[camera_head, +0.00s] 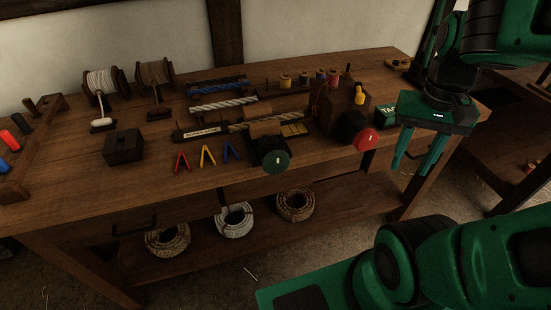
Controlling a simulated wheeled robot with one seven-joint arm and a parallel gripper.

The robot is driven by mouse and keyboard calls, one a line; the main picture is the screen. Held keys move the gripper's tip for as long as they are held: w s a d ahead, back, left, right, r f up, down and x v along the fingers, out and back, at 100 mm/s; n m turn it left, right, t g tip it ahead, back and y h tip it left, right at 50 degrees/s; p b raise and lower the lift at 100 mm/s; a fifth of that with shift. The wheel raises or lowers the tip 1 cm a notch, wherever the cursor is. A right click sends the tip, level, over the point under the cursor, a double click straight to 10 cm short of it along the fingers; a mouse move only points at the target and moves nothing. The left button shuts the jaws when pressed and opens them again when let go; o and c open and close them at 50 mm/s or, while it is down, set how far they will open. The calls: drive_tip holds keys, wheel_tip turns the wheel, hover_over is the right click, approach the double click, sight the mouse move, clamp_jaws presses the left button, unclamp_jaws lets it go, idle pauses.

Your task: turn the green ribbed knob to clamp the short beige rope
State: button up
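The green ribbed knob (276,161) sits at the front edge of the workbench, on the front of a dark block below a brown wooden piece. A short beige twisted rope (240,127) lies just behind it, partly hidden by that brown piece. Whether the rope is clamped cannot be told. My gripper (410,167) hangs at the right, past the red knob, with its two green fingers pointing down and spread apart. It is empty and well away from the green knob.
A red knob (366,139) on a wooden box (336,106) lies between my gripper and the green knob. Small coloured clips (207,155) and a dark block (123,147) stand left. Rope coils (295,205) rest on the lower shelf. The floor before the bench is mostly clear.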

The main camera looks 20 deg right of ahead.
drive_tip(key=w+a+r+m+h, duration=0.1)
drive_tip(key=w+a+r+m, duration=0.2)
drive_tip(key=w, duration=0.4)
drive_tip(key=m+h, duration=0.3)
drive_tip(key=m, duration=0.5)
approach(275, 152)
drive_tip(key=x, duration=1.1)
drive_tip(key=shift+a, duration=0.1)
clamp_jaws()
